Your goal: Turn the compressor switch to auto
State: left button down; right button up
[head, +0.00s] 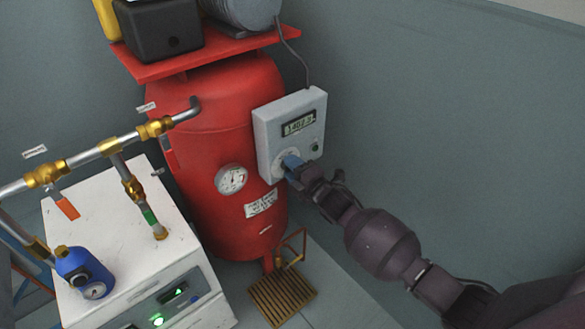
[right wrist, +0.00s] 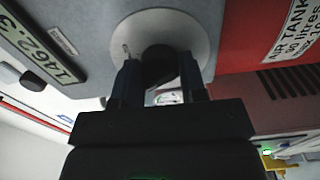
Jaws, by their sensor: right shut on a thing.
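The grey control box (head: 267,129) is on the right side of the red air tank (head: 205,125). Its display (head: 299,123) shows digits. The compressor switch is a dark knob on a pale round plate low on the box. In the right wrist view the knob (right wrist: 158,62) sits in front of the round plate (right wrist: 190,30), between the fingers. My right gripper (head: 291,162) is at the box and shut on the knob; in the head view it hides most of the knob. The switch's setting cannot be read. My left gripper is not in view.
A pressure gauge (head: 231,179) is on the tank front. Pipes with brass valves (head: 110,146) run at the left above a white cabinet (head: 120,228). A wooden grate (head: 283,296) lies below the tank. The wall right of the box is clear.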

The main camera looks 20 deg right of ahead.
jog(key=shift+r+m+p, duration=0.15)
jog(key=shift+m+p, duration=0.25)
jog(key=shift+m, duration=1.7)
jog(key=m+p, duration=0.1)
jog(key=m, duration=0.2)
jog(key=shift+m, duration=0.3)
jog(key=m, duration=0.3)
jog(key=shift+p, duration=0.4)
jog(key=shift+m, duration=0.3)
jog(key=shift+f, duration=0.2)
jog(key=o, duration=0.9)
